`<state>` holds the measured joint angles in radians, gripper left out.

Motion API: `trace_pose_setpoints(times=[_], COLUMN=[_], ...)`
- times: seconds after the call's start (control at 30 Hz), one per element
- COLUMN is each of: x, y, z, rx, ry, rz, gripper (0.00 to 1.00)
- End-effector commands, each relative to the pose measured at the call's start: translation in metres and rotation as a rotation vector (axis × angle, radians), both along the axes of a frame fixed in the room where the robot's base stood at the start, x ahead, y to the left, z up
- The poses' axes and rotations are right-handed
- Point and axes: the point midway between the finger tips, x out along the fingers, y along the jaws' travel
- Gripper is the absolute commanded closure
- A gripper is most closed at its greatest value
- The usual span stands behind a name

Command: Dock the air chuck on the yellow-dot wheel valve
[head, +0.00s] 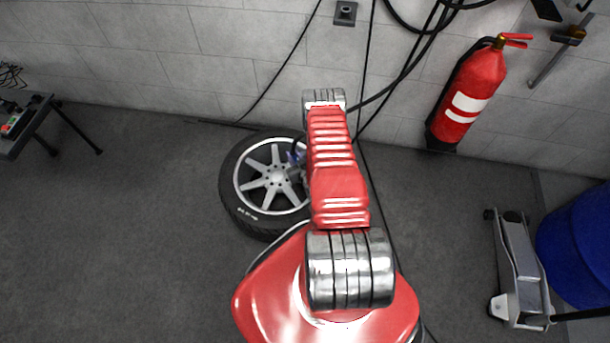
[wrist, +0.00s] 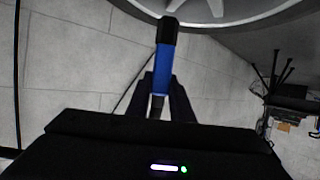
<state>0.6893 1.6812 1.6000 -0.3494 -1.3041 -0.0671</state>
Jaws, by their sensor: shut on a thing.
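The wheel (head: 235,208) lies on the floor by the wall in the head view, with a dark tyre and silver spokes. My arm covers its right part. Its rim (wrist: 232,18) crosses the top of the wrist view. The air chuck (wrist: 165,65) is a blue cylinder with a black end. My gripper (wrist: 160,84) is shut on its lower part. The black end overlaps the rim in the wrist view; I cannot tell whether they touch. In the head view a small blue patch of the chuck (head: 295,157) shows over the spokes beside my arm. No valve or yellow dot is discernible.
A red fire extinguisher (head: 467,100) is on the wall at right. A floor jack (head: 519,268) and blue drum (head: 580,245) stand at lower right. A small table (head: 25,125) is at far left. Black hoses hang behind my arm. The left floor is clear.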

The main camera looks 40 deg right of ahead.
Motion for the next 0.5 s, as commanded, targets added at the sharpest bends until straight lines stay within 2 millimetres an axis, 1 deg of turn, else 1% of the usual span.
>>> trace_pose_setpoints(times=[0.03, 0.3, 0.5], x=[-0.007, -0.040, -0.060], y=[-0.003, -0.011, -0.014], z=[-0.009, -0.050, -0.074], rx=[0.002, 0.007, 0.010], ry=[0.000, -0.005, -0.008], rz=[-0.008, -0.039, -0.056], gripper=[1.00, 1.00, 1.00])
